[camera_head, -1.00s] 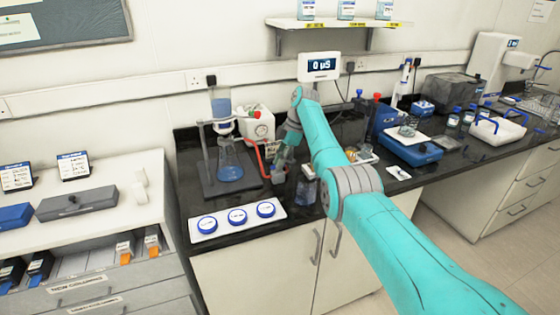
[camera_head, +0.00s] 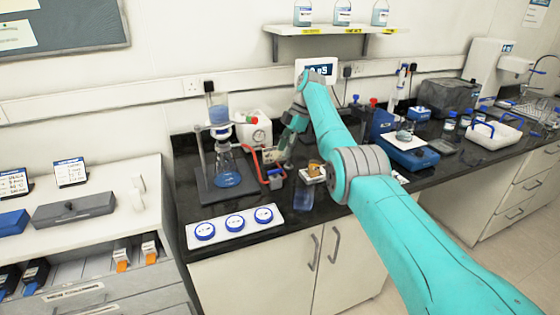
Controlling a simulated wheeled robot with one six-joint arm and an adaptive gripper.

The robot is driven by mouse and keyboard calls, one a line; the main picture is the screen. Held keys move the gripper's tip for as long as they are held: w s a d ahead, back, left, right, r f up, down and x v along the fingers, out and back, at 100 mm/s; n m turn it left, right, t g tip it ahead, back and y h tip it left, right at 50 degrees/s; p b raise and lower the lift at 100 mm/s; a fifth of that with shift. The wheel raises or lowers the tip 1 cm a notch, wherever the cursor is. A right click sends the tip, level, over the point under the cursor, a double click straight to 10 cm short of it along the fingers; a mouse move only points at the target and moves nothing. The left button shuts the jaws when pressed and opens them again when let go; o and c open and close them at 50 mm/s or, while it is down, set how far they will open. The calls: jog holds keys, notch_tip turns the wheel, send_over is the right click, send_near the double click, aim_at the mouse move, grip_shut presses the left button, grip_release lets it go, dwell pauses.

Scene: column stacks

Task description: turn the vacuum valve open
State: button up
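A filter flask (camera_head: 227,172) stands under a glass funnel with blue liquid (camera_head: 219,112) on a dark stand. A red hose (camera_head: 250,158) runs from beside the flask to a small grey block with a red part (camera_head: 274,178), which looks like the vacuum valve; its handle position is too small to tell. A white pump with a round gauge (camera_head: 258,136) stands behind. My gripper (camera_head: 284,155) points down just above and behind the block, apparently apart from it. Its fingers are too small and partly hidden to tell open from shut.
A white tray with several blue-rimmed dishes (camera_head: 235,222) lies at the counter's front edge. A clear blue-tinted container (camera_head: 304,196) and a small tray (camera_head: 312,174) stand right of the block. A white display (camera_head: 316,71) is behind my arm.

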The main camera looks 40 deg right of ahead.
jog(key=shift+v, duration=2.35)
